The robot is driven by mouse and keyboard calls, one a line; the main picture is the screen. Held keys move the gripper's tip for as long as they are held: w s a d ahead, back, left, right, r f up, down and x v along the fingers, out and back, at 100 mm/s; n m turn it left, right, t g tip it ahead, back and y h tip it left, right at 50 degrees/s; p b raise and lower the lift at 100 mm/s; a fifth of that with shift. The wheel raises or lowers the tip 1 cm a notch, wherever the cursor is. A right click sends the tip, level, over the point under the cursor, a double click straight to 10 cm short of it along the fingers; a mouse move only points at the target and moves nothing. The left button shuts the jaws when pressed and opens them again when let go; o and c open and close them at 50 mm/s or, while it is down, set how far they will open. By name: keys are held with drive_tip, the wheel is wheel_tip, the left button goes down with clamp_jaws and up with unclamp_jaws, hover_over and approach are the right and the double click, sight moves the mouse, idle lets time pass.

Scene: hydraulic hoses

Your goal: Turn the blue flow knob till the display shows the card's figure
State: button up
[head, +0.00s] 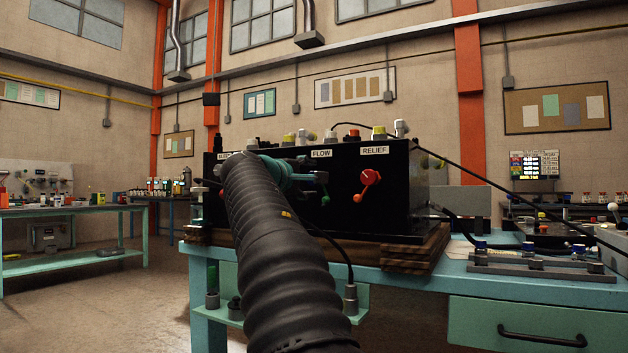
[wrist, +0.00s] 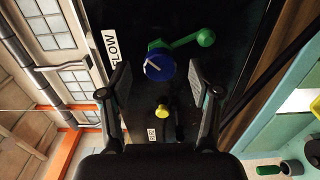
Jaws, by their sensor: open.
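The blue flow knob (wrist: 159,65), with a pale pointer line, sits on the black panel beside the FLOW label (wrist: 110,48) in the wrist view. A green lever with a ball end (wrist: 205,38) reaches out behind it. My gripper (wrist: 159,74) is open, its two fingers apart on either side of the knob with gaps visible. Whether it is at the knob's depth is hard to tell. In the head view my gripper (head: 300,178) is in front of the black box (head: 410,205) and hides the knob. I cannot make out the display's figure or the card's.
A red lever (head: 367,185) sits under the RELIEF label (head: 375,150). A yellow knob (wrist: 162,111) is nearer my palm. Fittings and hoses crowd the box top. The box stands on wooden boards on a teal bench (head: 410,284).

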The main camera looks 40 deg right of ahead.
drive_tip(key=v, duration=0.8)
drive_tip(key=shift+a, duration=0.35)
drive_tip(key=shift+s, duration=0.15)
drive_tip(key=w+a+f+y, duration=0.2)
drive_tip(key=w+f+y, duration=0.2)
drive_tip(key=f, duration=0.8)
drive_tip(key=s+a+f+m+y, duration=0.1)
drive_tip(key=s+a+f+y, duration=0.15)
drive_tip(key=f, duration=0.45)
drive_tip(key=s+a+f+m+y, duration=0.1)
drive_tip(key=s+a+f+y, duration=0.1)
drive_tip(key=a+f, duration=0.35)
drive_tip(key=s+a+f+m+y+p, duration=0.1)
drive_tip(key=s+a+f+y, duration=0.1)
drive_tip(key=s+a+f, duration=0.3)
drive_tip(key=s+a+f+g+y+p, duration=0.1)
drive_tip(key=s+a+f, duration=0.4)
drive_tip(key=s, duration=0.6)
drive_tip(key=s+a+f+m+y+p, duration=0.1)
drive_tip(key=s+a+f+y+p, duration=0.1)
drive_tip(key=s+a+f+y, duration=0.3)
drive_tip(key=s+f, duration=0.3)
drive_tip(key=s, duration=0.1)
drive_tip(key=shift+a+f+m+p, duration=0.3)
drive_tip(key=shift+a+p, duration=0.05)
drive_tip(key=shift+a, duration=0.05)
